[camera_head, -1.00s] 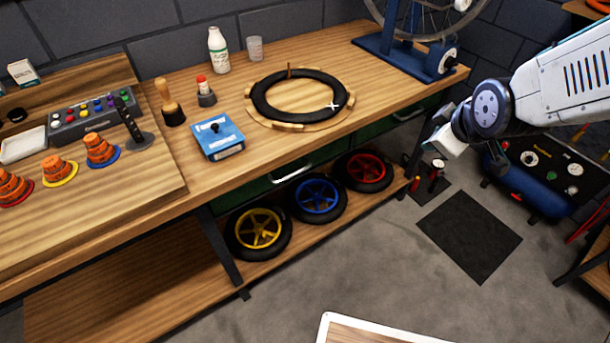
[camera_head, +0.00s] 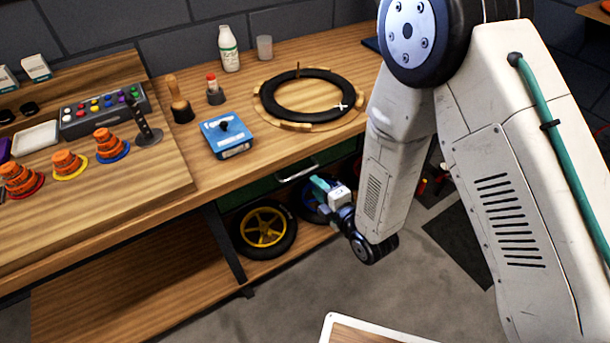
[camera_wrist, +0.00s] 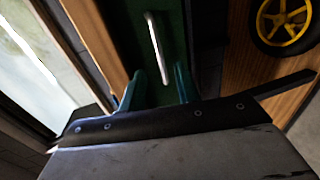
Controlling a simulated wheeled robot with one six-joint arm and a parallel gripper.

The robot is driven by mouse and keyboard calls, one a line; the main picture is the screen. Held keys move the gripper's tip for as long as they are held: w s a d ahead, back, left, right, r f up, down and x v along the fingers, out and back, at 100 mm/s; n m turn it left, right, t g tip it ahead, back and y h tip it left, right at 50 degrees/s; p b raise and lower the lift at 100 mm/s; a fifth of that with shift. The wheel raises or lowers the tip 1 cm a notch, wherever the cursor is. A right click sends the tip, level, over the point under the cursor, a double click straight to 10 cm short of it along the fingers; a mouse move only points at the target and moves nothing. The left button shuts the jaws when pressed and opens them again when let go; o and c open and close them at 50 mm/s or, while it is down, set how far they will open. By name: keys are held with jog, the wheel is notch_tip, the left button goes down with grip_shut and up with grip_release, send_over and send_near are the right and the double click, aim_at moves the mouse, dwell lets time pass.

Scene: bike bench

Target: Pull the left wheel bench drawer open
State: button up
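The left drawer (camera_head: 250,190) is a dark green front under the workbench top, and it looks shut. Its silver bar handle (camera_head: 299,171) shows just behind my gripper (camera_head: 321,187), which is at the drawer's right part, in front of and slightly below the handle. In the wrist view the handle (camera_wrist: 155,37) runs lengthwise on the green front (camera_wrist: 172,30), ahead of my gripper (camera_wrist: 158,82). The two teal fingers are spread apart with nothing between them, and the handle lies beyond their tips, roughly in line with the gap.
Wheels stand on the lower shelf, a yellow-rimmed one (camera_head: 264,229) left of my gripper and a blue-rimmed one partly hidden behind it. A dark bench leg (camera_head: 227,245) stands at left. A blue box (camera_head: 226,137) and a tyre (camera_head: 309,95) lie on the benchtop (camera_head: 190,155).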

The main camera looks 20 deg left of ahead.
jog(key=x, duration=0.7)
jog(key=shift+w, duration=0.1)
grip_shut()
